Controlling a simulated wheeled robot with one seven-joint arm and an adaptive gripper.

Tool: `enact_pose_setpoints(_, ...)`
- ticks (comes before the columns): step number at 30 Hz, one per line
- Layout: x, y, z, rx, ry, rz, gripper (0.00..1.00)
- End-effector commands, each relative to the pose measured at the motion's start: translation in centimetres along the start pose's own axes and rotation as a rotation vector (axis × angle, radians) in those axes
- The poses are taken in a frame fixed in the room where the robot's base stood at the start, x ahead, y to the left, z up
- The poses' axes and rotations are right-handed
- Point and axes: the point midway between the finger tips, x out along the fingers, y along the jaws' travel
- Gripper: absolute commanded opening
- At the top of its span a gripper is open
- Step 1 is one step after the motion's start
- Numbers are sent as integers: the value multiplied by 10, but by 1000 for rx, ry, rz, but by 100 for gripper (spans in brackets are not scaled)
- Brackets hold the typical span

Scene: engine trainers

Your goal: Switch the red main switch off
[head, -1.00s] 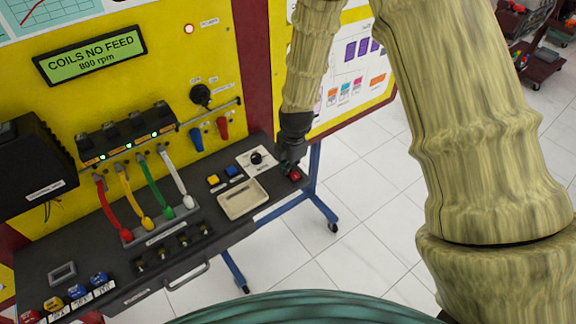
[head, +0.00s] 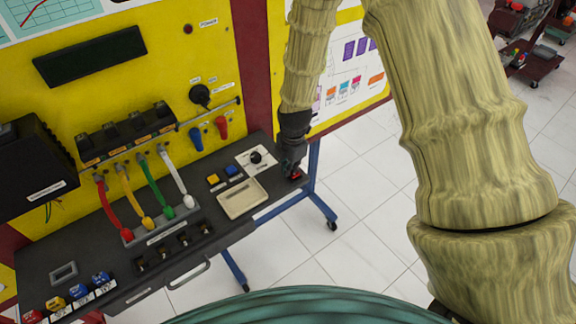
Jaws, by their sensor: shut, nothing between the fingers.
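The red main switch (head: 296,175) is at the right end of the dark desk panel (head: 240,236). Only a small red part of it shows, as my gripper covers the rest. My gripper (head: 291,170) points down at the switch from above and appears to touch it or sit very close. It is shut with nothing held. The display (head: 90,56) on the yellow board is dark and blank. The power lamp (head: 188,29) is unlit.
Coloured leads (head: 150,195) stand further left. Open tiled floor (head: 375,225) lies to the right.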

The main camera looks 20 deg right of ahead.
Motion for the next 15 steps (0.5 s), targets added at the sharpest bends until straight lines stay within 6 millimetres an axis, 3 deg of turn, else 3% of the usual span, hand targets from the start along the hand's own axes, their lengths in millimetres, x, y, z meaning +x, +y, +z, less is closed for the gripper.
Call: enact_pose_setpoints(15, -6, -2, 0, -1, 0, 0, 0)
